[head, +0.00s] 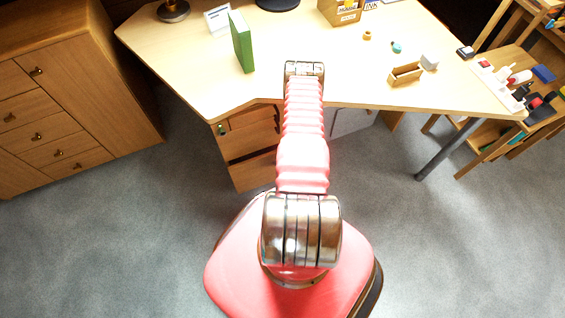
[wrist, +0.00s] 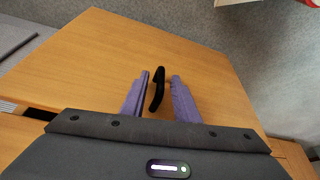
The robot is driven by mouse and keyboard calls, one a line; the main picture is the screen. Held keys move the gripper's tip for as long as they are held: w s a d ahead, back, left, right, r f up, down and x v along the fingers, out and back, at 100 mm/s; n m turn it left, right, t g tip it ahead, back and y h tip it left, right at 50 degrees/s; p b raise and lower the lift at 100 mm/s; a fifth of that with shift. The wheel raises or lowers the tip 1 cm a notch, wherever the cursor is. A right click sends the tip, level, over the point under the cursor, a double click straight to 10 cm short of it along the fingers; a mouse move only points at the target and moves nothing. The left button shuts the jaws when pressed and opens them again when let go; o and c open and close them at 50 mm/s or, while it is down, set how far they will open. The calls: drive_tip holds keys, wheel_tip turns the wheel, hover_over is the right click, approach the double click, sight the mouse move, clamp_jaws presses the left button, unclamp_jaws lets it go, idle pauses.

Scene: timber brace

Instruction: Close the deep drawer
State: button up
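In the wrist view, a wide wooden drawer front (wrist: 90,60) fills much of the picture, with a black bar handle (wrist: 158,88) on it. My gripper (wrist: 160,76) has two purple fingers, open, one on each side of the handle. The left finger is close to the handle; a wider gap shows on the right. I cannot tell whether either finger touches it. In the head view, the wooden drawer unit (head: 252,142) stands under the desk, partly covered by my arm. My gripper is hidden there. How far the deep drawer is out is unclear.
The desk (head: 180,70) overhangs the drawers and carries a green book (head: 241,42), a wooden holder (head: 405,74) and small items. A wooden cabinet (head: 75,95) stands at the left. A metal desk leg (head: 448,150) is at the right. Grey floor (head: 150,215) is clear in front.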

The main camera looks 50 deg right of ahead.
drive_tip(key=shift+c, duration=0.4)
clamp_jaws()
idle(0.4)
